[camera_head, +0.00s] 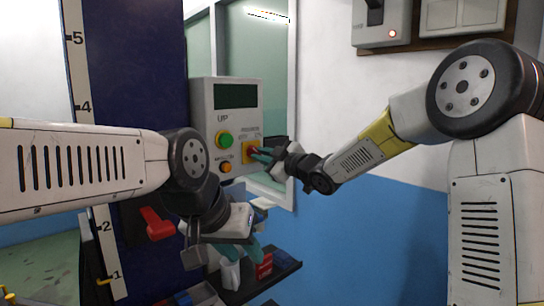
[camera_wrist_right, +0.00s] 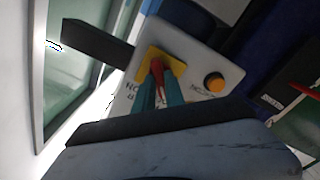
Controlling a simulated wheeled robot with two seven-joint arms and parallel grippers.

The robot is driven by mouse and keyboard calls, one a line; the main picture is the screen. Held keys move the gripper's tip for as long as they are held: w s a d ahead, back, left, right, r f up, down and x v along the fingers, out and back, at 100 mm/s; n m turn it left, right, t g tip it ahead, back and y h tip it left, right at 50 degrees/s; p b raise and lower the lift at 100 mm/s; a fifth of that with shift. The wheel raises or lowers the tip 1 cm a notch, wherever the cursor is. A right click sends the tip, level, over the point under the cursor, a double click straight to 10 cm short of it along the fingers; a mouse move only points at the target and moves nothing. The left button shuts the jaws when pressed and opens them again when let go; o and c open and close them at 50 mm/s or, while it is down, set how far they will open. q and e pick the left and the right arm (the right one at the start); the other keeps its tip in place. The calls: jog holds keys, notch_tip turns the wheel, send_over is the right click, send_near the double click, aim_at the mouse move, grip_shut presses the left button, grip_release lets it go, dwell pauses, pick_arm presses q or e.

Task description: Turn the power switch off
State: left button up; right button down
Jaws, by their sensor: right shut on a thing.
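A grey control box (camera_head: 198,115) with a dark display is fixed on the wall. On its lower right is a yellow plate (camera_head: 247,149) with a red switch handle, seen clearly in the right wrist view (camera_wrist_right: 157,66). My right gripper (camera_head: 260,154) reaches it from the right. In the right wrist view its teal fingers (camera_wrist_right: 159,88) are closed around the red handle, hiding part of it. My left gripper (camera_head: 240,250) hangs lower, below the control box and over a shelf; its finger gap is not clear.
The box also has a green button (camera_head: 224,139) and an orange button (camera_head: 226,167). A dark block (camera_head: 276,143) juts out beside its right edge. A dark shelf (camera_head: 285,268) holds small items.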

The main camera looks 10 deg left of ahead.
jog(key=shift+f, duration=0.1)
jog(key=c, duration=1.4)
grip_release()
jog(key=v, duration=0.7)
jog(key=shift+s+d, duration=0.25)
jog(key=shift+d, duration=0.1)
jog(key=shift+d, duration=0.1)
jog(key=s+d+f+m+t+h, duration=0.1)
jog(key=s+d+m+h, duration=0.3)
jog(key=d, duration=0.5)
jog(key=s+d+f+m+t+h, duration=0.1)
jog(key=d+m+h, duration=0.55)
jog(key=d, duration=0.35)
jog(key=s+d+f+m+g, duration=0.2)
jog(key=s, duration=0.5)
jog(key=s+d+f+m+g+h, duration=0.1)
jog(key=s+d+f+m+g, duration=0.1)
jog(key=s, duration=0.6)
jog(key=s+d+f+m+g, duration=0.2)
jog(key=s+f+m, duration=0.1)
jog(key=s, duration=0.4)
jog(key=shift+s+d+f+g, duration=0.3)
jog(key=shift+f+g, duration=0.1)
jog(key=shift+f, duration=0.1)
